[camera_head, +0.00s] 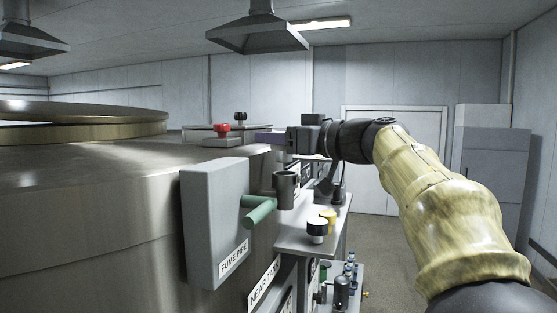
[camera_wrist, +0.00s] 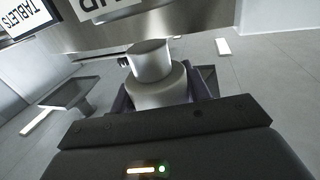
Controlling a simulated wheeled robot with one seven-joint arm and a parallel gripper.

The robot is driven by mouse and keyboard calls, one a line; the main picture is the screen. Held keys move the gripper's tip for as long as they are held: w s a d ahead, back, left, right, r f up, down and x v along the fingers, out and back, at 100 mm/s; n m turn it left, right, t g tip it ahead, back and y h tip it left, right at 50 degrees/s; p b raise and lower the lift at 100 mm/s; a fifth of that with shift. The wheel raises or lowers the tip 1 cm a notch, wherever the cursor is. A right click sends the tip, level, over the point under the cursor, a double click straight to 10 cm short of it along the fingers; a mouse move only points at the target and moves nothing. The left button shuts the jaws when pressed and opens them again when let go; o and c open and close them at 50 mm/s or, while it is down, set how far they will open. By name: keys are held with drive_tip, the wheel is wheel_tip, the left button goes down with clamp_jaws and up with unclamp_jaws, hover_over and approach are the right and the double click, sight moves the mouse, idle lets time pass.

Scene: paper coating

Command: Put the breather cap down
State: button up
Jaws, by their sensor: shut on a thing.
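My gripper (camera_head: 272,136) reaches left from the end of my arm, beside the large steel tank, with its purple fingers pointing toward the tank. In the wrist view the fingers (camera_wrist: 157,92) are closed around a pale grey stepped cylinder, which I take to be the breather cap (camera_wrist: 151,62). Its narrower end points away from my palm, and its wider part sits between the fingers. In the head view I cannot make out the cap apart from the fingers. The scene looks tilted in the wrist view.
A dark grey cup (camera_head: 286,189) stands below my gripper, beside the grey fume pipe box (camera_head: 212,222) with its green handle (camera_head: 259,211). A shelf (camera_head: 298,236) holds a yellow-topped knob (camera_head: 328,216) and a white-and-black one (camera_head: 317,231). A red knob (camera_head: 222,130) stands further left.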

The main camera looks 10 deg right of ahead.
sight(291, 160)
drive_tip(key=shift+f, duration=2.05)
drive_tip(key=shift+f, duration=0.15)
drive_tip(key=o, duration=1)
drive_tip(key=shift+w, duration=0.15)
drive_tip(key=shift+s, duration=0.3)
drive_tip(key=shift+s+d+b, duration=0.15)
drive_tip(key=shift+d+b, duration=0.1)
drive_tip(key=shift+b, duration=0.2)
drive_tip(key=b+v, duration=0.4)
drive_tip(key=v, duration=0.7)
